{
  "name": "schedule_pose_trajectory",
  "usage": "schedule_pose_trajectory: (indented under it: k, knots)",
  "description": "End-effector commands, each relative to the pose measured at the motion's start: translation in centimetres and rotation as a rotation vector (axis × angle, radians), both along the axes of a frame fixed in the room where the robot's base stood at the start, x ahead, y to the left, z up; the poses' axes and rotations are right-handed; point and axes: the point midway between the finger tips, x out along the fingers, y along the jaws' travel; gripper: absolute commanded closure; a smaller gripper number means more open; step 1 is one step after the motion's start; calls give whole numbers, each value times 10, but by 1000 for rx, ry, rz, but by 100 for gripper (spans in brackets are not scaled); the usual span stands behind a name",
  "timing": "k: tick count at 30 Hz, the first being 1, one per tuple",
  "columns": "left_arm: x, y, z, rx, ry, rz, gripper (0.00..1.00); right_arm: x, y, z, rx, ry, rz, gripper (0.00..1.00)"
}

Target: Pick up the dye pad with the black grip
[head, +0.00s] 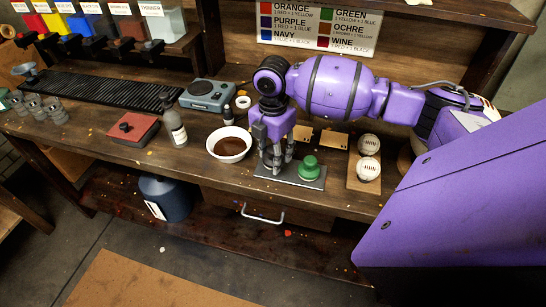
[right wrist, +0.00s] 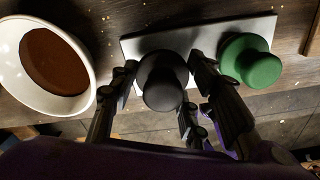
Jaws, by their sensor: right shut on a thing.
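The dye pad with the black grip (right wrist: 163,82) shows in the right wrist view as a round black knob between my fingers. My right gripper (head: 276,160) points down over the grey metal plate (head: 292,180) and is shut on this grip. In the head view the fingers mostly hide the black pad. The pad's underside is hidden, so I cannot tell whether it touches the plate. A second pad with a green grip (head: 309,168) stands on the plate just right of the gripper; it also shows in the right wrist view (right wrist: 250,62). My left gripper is not in view.
A white bowl of brown dye (head: 229,145) stands close left of the gripper. Further left are a grey bottle (head: 174,128) and a red pad (head: 132,127). A wooden board with two white round pieces (head: 367,184) lies to the right. The bench's front edge is near.

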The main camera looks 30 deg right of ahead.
Motion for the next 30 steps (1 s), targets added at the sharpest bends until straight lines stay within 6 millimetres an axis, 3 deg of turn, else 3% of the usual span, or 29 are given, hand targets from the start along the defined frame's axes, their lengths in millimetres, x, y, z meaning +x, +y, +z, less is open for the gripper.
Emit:
schedule_pose_trajectory:
  k: [3,12,21,30]
  knots:
    - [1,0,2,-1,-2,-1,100,0,0,20,-2,-5,1,84]
    - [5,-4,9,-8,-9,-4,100,-35,41,83,0,-9,6,84]
    - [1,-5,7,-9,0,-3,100,-79,90,107,0,-4,4,84]
    - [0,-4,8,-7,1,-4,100,-93,105,115,0,-1,1,84]
